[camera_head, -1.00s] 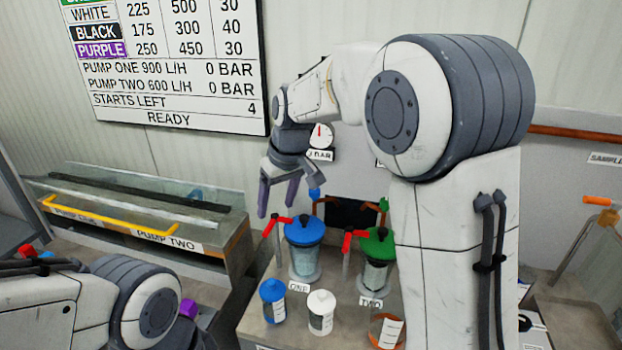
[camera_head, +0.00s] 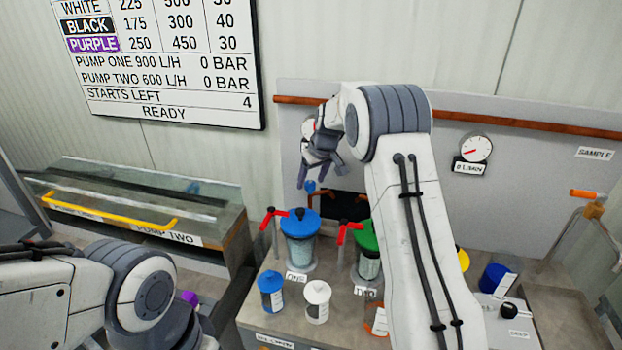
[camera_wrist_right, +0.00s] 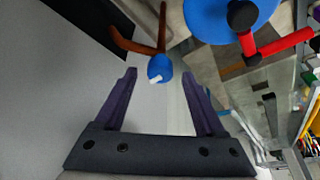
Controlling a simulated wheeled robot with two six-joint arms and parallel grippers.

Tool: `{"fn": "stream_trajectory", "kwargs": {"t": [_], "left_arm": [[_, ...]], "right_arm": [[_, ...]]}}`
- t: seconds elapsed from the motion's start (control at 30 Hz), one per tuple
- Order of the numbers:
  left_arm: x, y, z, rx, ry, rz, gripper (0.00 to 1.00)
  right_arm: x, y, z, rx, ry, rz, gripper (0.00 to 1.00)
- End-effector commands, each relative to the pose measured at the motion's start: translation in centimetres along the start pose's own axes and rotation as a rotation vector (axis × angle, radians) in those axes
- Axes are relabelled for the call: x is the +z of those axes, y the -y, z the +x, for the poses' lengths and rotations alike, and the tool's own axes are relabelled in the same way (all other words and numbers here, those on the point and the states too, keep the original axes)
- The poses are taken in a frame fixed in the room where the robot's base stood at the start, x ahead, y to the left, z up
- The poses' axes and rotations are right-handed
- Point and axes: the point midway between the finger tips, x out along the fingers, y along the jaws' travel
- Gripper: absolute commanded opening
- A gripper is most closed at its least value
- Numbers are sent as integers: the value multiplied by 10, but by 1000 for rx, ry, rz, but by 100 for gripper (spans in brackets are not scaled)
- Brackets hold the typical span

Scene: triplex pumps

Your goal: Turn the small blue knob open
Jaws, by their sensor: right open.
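The small blue knob (camera_head: 310,187) sits on a brown pipe behind the blue-lidded vessel of pump one (camera_head: 300,240). In the right wrist view the small blue knob (camera_wrist_right: 160,69) has a white mark and lies ahead, between the lines of my two fingers. My right gripper (camera_head: 322,174) is open and empty, just above and behind the knob in the head view. It also shows in the right wrist view (camera_wrist_right: 160,85), its fingers spread apart with no clear contact on the knob. My left gripper is out of view; only my left arm shows.
Red-handled valves (camera_head: 272,213) stand beside the pump one vessel and the green-lidded vessel (camera_head: 367,236). Blue (camera_head: 271,292) and white (camera_head: 317,300) jars stand in front. A grey wall (camera_head: 450,210) with a brown pipe (camera_head: 470,116) is close behind my right arm.

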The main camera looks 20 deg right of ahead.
Motion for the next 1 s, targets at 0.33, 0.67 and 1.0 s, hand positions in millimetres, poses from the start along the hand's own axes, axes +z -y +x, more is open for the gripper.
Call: {"fn": "stream_trajectory", "kwargs": {"t": [0.33,0.67,1.0], "left_arm": [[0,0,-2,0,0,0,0],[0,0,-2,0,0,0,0],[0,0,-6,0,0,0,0]], "right_arm": [[0,0,10,1,-1,-1,72],[0,0,10,1,-1,0,0],[0,0,8,25,-1,57,0]]}}
